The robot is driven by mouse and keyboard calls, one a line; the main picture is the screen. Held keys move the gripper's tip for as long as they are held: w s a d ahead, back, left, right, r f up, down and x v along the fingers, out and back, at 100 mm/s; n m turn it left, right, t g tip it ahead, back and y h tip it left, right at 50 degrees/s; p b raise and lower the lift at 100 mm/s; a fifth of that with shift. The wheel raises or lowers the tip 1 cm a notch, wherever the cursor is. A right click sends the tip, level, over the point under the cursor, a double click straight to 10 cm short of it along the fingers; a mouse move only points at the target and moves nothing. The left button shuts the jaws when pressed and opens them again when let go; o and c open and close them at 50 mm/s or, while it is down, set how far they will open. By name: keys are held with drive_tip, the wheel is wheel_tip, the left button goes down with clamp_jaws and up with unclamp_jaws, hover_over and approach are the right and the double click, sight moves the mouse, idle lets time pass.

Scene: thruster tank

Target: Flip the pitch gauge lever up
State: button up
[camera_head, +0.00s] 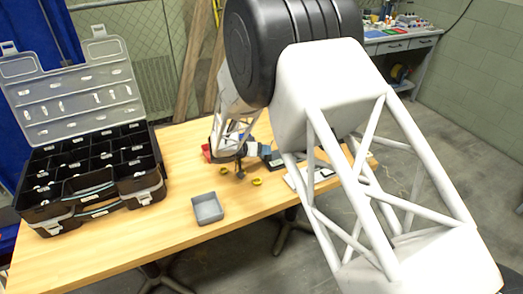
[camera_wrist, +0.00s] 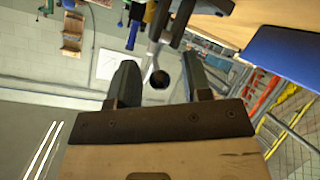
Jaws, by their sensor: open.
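My gripper (camera_wrist: 161,76) is open in the wrist view, with one dark finger on each side. A dark round end (camera_wrist: 160,79) of a pale metal part shows between the fingers, with no clear contact on either finger. I cannot tell for sure whether this is the pitch gauge lever, or whether it is up or down. In the head view my gripper is small, over the far right part of the table, among small dark, blue and red parts. My own arm hides much of that area, and no gauge or tank can be clearly made out there.
The wooden table (camera_head: 150,245) carries an open black organizer case (camera_head: 88,215) at left and a grey open box (camera_head: 207,208) near the middle. Small yellow rings (camera_head: 257,182) lie close to my gripper. A workbench (camera_head: 402,42) stands behind at right.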

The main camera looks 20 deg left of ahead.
drive_tip(key=shift+a, duration=0.1)
drive_tip(key=v, duration=0.7)
drive_tip(key=shift+s+r, duration=0.15)
drive_tip(key=shift+s, duration=0.1)
drive_tip(key=shift+a, duration=0.15)
drive_tip(key=c, duration=0.4)
drive_tip(key=shift+w+d+r, duration=0.2)
drive_tip(key=shift+d, duration=0.05)
clamp_jaws()
drive_tip(key=w+d+r+n+g+y, duration=0.2)
drive_tip(key=w+r+n+g+y, duration=0.5)
drive_tip(key=r+n+g, duration=0.3)
wheel_tip(320, 180, up, 3)
drive_tip(key=shift+w+r+g, duration=0.15)
drive_tip(key=shift+w+g, duration=0.45)
drive_tip(key=shift+g, duration=0.4)
drive_tip(key=shift+d, duration=0.15)
